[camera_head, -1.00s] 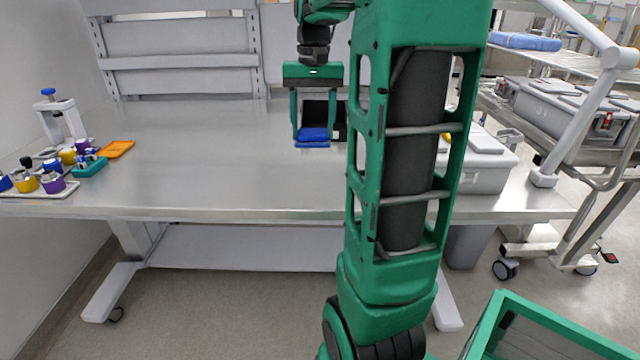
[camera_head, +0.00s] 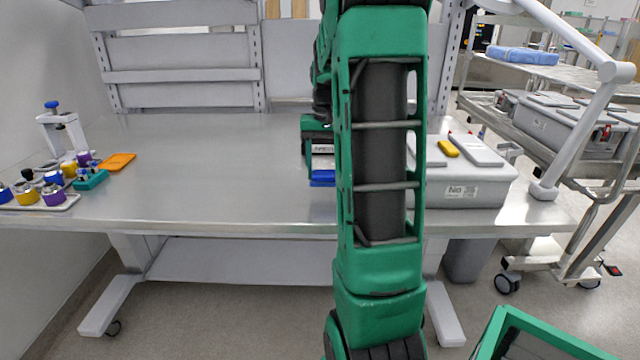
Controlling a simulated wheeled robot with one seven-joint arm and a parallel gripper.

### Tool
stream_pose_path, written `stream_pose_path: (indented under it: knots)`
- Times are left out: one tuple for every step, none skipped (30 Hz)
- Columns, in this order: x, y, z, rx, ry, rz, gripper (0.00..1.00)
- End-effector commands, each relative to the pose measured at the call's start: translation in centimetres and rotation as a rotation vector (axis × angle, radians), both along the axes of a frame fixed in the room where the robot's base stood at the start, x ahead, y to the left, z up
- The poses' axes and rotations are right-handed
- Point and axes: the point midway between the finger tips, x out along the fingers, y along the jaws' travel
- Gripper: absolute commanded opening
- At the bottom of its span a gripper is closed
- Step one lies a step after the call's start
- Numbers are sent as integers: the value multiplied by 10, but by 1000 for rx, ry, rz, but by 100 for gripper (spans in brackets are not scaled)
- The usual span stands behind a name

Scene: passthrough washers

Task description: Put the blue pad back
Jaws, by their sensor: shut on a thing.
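The blue pad (camera_head: 322,178) shows just left of my upright green arm link, over the middle-right part of the steel table. My gripper (camera_head: 320,166) is directly above it and shut on it. My arm link hides the right side of the pad and part of the gripper. I cannot tell whether the pad touches the tabletop.
An orange pad (camera_head: 117,161) lies at the table's left, near a tray (camera_head: 40,202) of coloured parts and a white stand (camera_head: 62,130). A grey lidded bin (camera_head: 470,190) with a yellow item (camera_head: 447,148) on top stands right of my arm. The table's left-middle is clear.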

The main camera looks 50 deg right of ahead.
Motion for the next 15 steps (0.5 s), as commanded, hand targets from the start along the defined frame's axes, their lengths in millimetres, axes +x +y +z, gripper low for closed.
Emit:
stream_pose_path:
  knots:
    - [0, -2, -1, 0, 0, 0, 35]
    - [1, -2, -2, 0, 0, 0, 35]
    - [1, -2, -4, 0, 0, 0, 35]
    - [0, -2, -7, 1, 1, 0, 35]
    - [0, -2, -10, 1, 1, 0, 35]
    - [0, -2, -14, 2, 1, 0, 35]
    - [0, -2, -19, 1, 1, 0, 35]
    - [0, -2, -23, 2, 2, 0, 35]
    - [0, -2, -29, 2, 2, -1, 35]
    - [0, -2, -33, 2, 1, -1, 35]
    - [0, -2, -36, 2, 1, 0, 35]
    - [0, -2, -39, 1, 1, 0, 35]
    - [0, -2, -41, 0, 0, 0, 35]
    - [0, -2, -41, -1, -1, 0, 35]
    - [0, -2, -41, -1, -1, 0, 35]
